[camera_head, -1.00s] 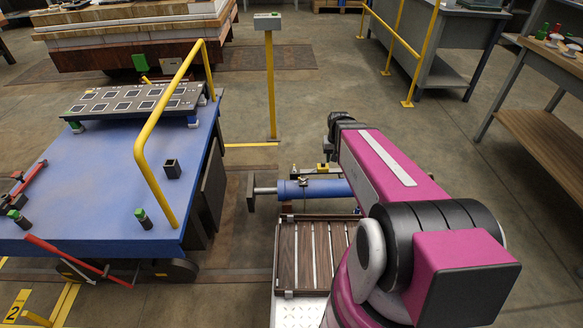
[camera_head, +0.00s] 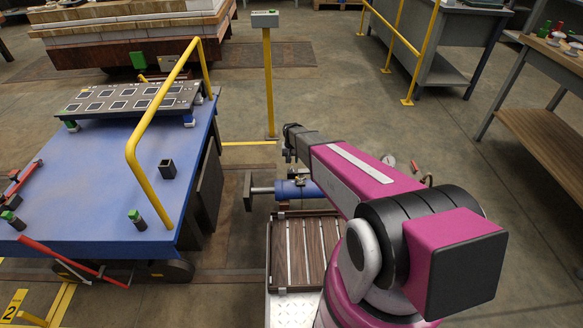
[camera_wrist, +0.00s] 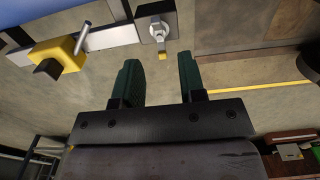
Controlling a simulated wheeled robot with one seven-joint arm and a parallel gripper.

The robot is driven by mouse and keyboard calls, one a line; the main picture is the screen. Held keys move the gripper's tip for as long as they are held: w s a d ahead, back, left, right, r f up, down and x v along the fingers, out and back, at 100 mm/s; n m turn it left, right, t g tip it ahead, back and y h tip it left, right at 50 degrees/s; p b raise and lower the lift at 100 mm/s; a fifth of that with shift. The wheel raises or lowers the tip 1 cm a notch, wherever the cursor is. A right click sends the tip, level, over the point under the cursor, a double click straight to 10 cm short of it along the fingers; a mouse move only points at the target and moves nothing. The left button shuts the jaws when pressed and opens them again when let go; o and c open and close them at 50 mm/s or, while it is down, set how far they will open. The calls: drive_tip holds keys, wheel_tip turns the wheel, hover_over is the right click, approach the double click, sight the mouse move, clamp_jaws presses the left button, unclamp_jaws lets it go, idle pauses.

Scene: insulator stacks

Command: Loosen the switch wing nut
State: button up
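My gripper (camera_wrist: 161,72) is open and empty, with two dark green fingers apart. The lever lies ahead of the gap between the fingertips, without visible contact. To its left is a yellow block (camera_wrist: 56,52) with a metal pin on a rail. In the head view my gripper end (camera_head: 290,142) is above the blue cylinder (camera_head: 300,190); its fingers cannot be made out.
A blue cart (camera_head: 90,205) with a yellow handrail (camera_head: 146,180) stands left. A slatted wooden panel (camera_head: 305,250) lies below the cylinder. A yellow post with a grey box (camera_head: 265,20) stands behind. Open floor (camera_head: 370,120) lies to the right of my arm.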

sight(292, 169)
drive_tip(key=shift+f, duration=2.7)
drive_tip(key=shift+c, duration=0.3)
clamp_jaws()
